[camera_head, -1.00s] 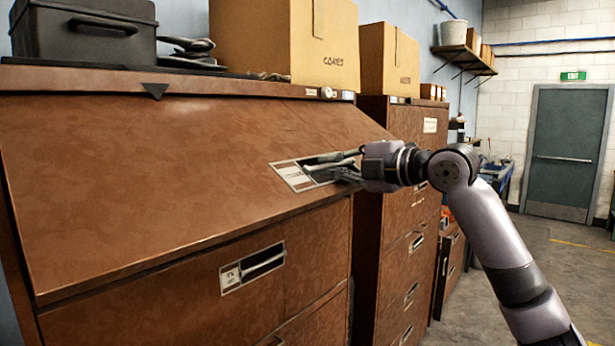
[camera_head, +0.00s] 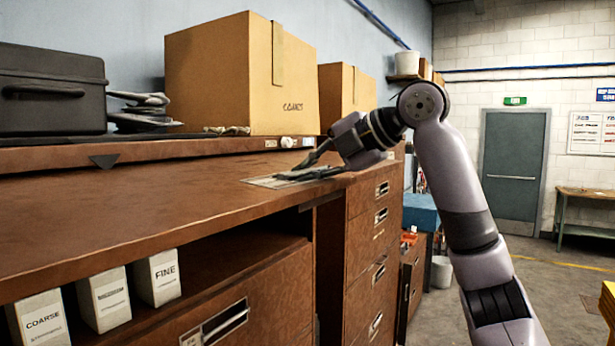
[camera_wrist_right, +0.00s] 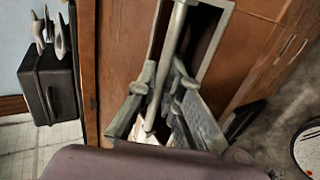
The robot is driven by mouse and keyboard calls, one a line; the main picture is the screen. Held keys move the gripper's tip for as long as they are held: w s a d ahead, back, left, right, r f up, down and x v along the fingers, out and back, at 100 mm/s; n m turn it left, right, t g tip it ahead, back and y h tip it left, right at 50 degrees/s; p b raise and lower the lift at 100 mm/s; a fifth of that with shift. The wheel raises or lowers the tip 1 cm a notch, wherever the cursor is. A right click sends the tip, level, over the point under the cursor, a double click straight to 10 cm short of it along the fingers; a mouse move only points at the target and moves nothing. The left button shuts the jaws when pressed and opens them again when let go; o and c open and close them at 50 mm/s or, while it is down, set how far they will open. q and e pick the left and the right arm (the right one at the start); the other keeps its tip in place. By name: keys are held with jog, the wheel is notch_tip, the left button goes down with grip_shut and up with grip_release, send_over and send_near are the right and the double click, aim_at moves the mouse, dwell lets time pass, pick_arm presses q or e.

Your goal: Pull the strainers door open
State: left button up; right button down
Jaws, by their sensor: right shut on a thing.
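The brown strainers door (camera_head: 130,218) is swung up to nearly level, and the compartment below it is open at the front. Its recessed handle plate (camera_head: 262,183) is near the door's right end. My right gripper (camera_head: 303,169) is at this handle. In the right wrist view, the fingers of my right gripper (camera_wrist_right: 157,112) are closed around the metal handle bar (camera_wrist_right: 172,55). White boxes stand inside the compartment: one marked COARSE (camera_head: 40,322), a middle one (camera_head: 105,302) and one marked FINE (camera_head: 158,278). My left gripper is not in view.
A black case (camera_head: 50,100) and a cardboard box (camera_head: 240,80) stand on the cabinet top. A closed drawer (camera_head: 245,305) is below the compartment. Another brown cabinet (camera_head: 365,255) stands close beyond. Open floor lies to the right.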

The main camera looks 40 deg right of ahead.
jog(key=shift+d+r, duration=0.15)
jog(key=shift+r, duration=0.65)
jog(key=c, duration=2)
grip_release()
jog(key=shift+w, duration=0.1)
